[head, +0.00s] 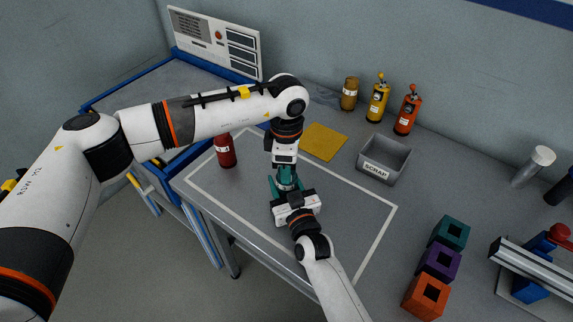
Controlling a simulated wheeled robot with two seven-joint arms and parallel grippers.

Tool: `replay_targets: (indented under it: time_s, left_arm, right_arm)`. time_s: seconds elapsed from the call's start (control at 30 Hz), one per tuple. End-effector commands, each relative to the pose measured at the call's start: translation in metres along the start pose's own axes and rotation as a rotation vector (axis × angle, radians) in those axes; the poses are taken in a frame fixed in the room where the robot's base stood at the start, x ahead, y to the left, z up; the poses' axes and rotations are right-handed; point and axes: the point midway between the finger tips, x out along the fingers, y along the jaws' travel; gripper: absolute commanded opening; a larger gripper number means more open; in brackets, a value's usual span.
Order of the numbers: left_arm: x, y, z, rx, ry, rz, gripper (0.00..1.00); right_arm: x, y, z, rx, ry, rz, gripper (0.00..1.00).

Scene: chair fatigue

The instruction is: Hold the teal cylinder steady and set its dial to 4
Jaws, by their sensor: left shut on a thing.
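The teal cylinder (287,172) is mostly hidden between my two grippers, inside the white outline on the grey table. My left gripper (286,168) reaches down from above and is shut on the cylinder. My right gripper (288,188) comes in from the front, close against the lower part of the cylinder. Teal finger-like parts show on either side there, but I cannot tell whether the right jaws touch it. The dial and its numbers cannot be made out.
A red bottle (225,151) stands left of the grippers. Behind are a yellow cloth (323,142), a grey SCRAP bin (384,160), and brown (349,94), yellow (377,101) and orange (407,111) containers. Coloured blocks (439,262) stand right. The outlined area's right side is clear.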

Motion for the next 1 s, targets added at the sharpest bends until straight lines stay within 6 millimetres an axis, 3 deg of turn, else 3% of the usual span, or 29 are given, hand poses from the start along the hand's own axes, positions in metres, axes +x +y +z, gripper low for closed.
replay_targets:
  time_s: [0.03,0.13,0.17,0.53,1.0]
  left_arm:
    - [-0.001,0.000,-0.001,-0.001,0.002,-0.001,0.42]
    - [-0.001,0.000,-0.001,0.000,0.001,0.000,0.58]
    - [-0.001,0.000,-0.001,0.000,0.001,0.000,0.59]
    - [-0.009,-0.001,0.000,0.001,0.001,-0.002,0.59]
    - [-0.099,-0.001,0.000,0.001,0.002,-0.003,0.59]
  right_arm:
    - [0.000,0.000,-0.001,0.000,0.003,0.000,0.14]
    - [0.000,0.000,-0.001,0.000,0.003,0.000,0.14]
    - [0.000,0.000,-0.001,0.000,0.003,0.000,0.14]
    - [0.000,0.000,-0.001,0.000,0.003,0.000,0.14]
    - [0.000,0.000,-0.001,0.000,0.003,0.000,0.14]
